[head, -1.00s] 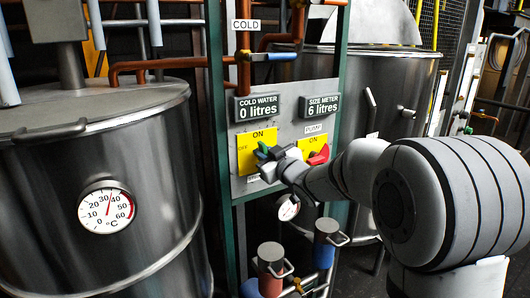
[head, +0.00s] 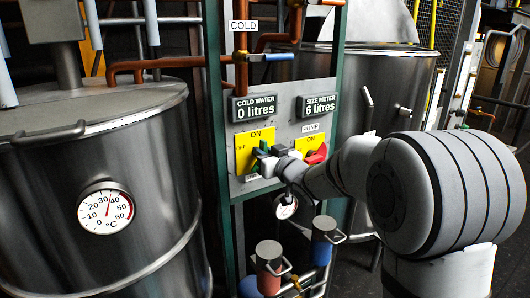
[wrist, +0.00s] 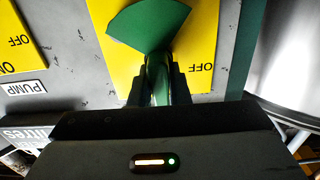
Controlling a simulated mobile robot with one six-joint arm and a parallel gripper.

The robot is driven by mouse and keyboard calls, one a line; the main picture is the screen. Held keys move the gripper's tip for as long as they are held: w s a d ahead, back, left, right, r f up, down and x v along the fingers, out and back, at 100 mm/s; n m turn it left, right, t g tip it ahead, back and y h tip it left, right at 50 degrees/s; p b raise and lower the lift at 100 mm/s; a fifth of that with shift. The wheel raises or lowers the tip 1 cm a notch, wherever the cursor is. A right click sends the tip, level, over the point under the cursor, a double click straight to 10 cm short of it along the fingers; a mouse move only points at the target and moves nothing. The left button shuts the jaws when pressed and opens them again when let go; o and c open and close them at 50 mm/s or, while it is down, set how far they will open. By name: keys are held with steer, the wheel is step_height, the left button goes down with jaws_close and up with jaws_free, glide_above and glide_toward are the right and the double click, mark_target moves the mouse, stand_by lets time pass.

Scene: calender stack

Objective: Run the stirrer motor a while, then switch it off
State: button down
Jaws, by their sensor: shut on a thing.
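The green switch handle (head: 265,146) sits on the left yellow ON/OFF plate (head: 243,160) of the grey panel. In the head view it stands near upright, towards ON. My gripper (head: 268,158) is at this switch. In the wrist view, turned upside down, my gripper (wrist: 158,88) is shut on the narrow handle (wrist: 158,70), with a dark finger on each side. The handle's wide fan-shaped end (wrist: 148,25) shows beyond the fingers. The ON mark is hidden there. The label below the switch is partly hidden and too small to read surely.
The pump switch with a red handle (head: 317,155) is close on the right. Displays above read cold water 0 litres (head: 255,107) and size meter 6 litres (head: 319,104). A steel vessel with a dial (head: 105,207) stands left, another vessel (head: 385,80) behind right. Pipes and valves (head: 270,256) are below.

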steer(key=shift+r, duration=0.35)
steer(key=c, duration=1.7)
jaws_free()
steer(key=shift+c, duration=0.2)
steer(key=o, duration=0.4)
steer(key=shift+f, duration=0.25)
steer(key=shift+c, duration=0.2)
steer(key=b+v, duration=0.2)
steer(key=v, duration=0.5)
steer(key=shift+s+d, duration=0.25)
steer(key=shift+s, duration=0.05)
stand_by(3.5)
